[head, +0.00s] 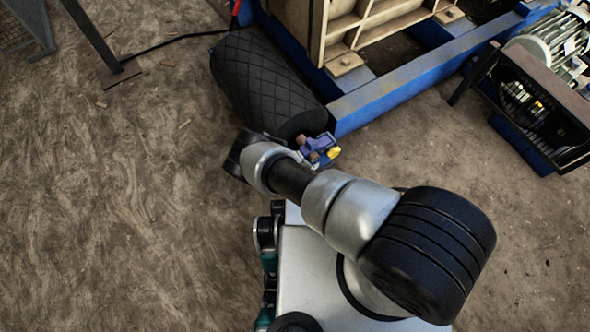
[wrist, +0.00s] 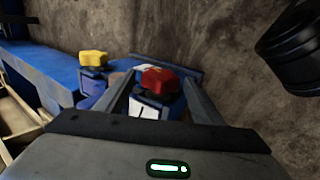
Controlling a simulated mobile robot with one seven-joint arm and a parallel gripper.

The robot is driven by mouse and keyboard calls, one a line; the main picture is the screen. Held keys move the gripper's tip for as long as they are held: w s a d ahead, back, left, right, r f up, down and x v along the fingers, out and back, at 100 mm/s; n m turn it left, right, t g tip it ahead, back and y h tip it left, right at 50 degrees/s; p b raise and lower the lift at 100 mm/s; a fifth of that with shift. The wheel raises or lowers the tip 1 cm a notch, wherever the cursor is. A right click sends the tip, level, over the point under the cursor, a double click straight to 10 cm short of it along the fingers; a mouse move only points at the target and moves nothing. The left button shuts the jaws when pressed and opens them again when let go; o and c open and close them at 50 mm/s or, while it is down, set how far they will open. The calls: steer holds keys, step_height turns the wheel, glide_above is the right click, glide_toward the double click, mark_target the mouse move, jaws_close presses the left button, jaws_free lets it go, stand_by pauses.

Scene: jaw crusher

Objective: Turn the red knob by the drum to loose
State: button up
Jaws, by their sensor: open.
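The red knob (wrist: 158,80) shows in the wrist view on a small blue and white housing (wrist: 158,105). It stands between the two fingers of my gripper (wrist: 160,87), which are open with one on each side of it. I cannot tell whether the fingers touch it. In the head view, the dark quilted drum (head: 262,85) lies beside the blue frame, with a small blue and yellow fitting (head: 321,150) near its lower end. My arm covers part of that area, and my gripper and the red knob cannot be made out there.
A yellow knob (wrist: 93,58) on a blue mount stands left of the red one. The blue frame (head: 400,85) carries a wooden structure (head: 360,25). A motor unit (head: 545,85) is at right. A black cable (head: 170,42) crosses the ground; open dirt lies left.

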steer(key=p+v, duration=0.5)
steer(key=v, duration=1.2)
steer(key=shift+p, duration=0.35)
steer(key=shift+a+r, duration=0.1)
steer(key=shift+r, duration=0.05)
